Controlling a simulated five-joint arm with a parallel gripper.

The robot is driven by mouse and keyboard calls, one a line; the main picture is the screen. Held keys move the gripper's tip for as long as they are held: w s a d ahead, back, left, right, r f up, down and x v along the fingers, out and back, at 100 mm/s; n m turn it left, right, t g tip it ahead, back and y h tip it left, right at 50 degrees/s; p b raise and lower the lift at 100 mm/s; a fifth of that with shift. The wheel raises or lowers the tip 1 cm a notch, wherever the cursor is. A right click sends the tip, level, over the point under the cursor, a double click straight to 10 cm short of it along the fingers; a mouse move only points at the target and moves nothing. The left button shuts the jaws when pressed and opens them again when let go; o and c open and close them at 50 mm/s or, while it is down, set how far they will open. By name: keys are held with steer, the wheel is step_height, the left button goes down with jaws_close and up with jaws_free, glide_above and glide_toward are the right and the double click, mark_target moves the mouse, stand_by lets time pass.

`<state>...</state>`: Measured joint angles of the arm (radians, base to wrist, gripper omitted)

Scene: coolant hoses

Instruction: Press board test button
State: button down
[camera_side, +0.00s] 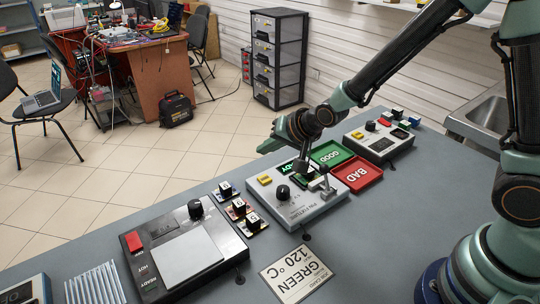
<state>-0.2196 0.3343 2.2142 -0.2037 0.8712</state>
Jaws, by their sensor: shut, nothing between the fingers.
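The grey tester box (310,207), lettered "PIN TESTER", stands on the bench at centre. It has a yellow button (265,180) at its left, a black knob (283,192), a green-lit display (289,168) that seems to read "READY", and a grey lever clamp (323,186) at right. No label on the yellow button is legible. A small dark part sits on the box below my gripper, partly hidden. My gripper (301,165) points down over the box, shut and empty, right of the yellow button. I cannot tell whether its tips touch anything.
A green "GOOD" tray (333,153) and red "BAD" tray (357,174) lie close behind and right. Small coloured-base blocks (238,208) and a hot plate unit (185,250) stand left. Another control box (379,137) stands right. A job card (298,274) lies in front.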

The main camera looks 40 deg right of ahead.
mark_target(268, 180)
steer(key=shift+f, duration=3.15)
steer(key=shift+d+f, duration=0.1)
steer(key=shift+f, duration=0.05)
steer(key=shift+f, duration=0.25)
steer(key=shift+f, duration=0.45)
stand_by(0.3)
steer(key=shift+r, duration=0.85)
steer(key=shift+r, duration=0.1)
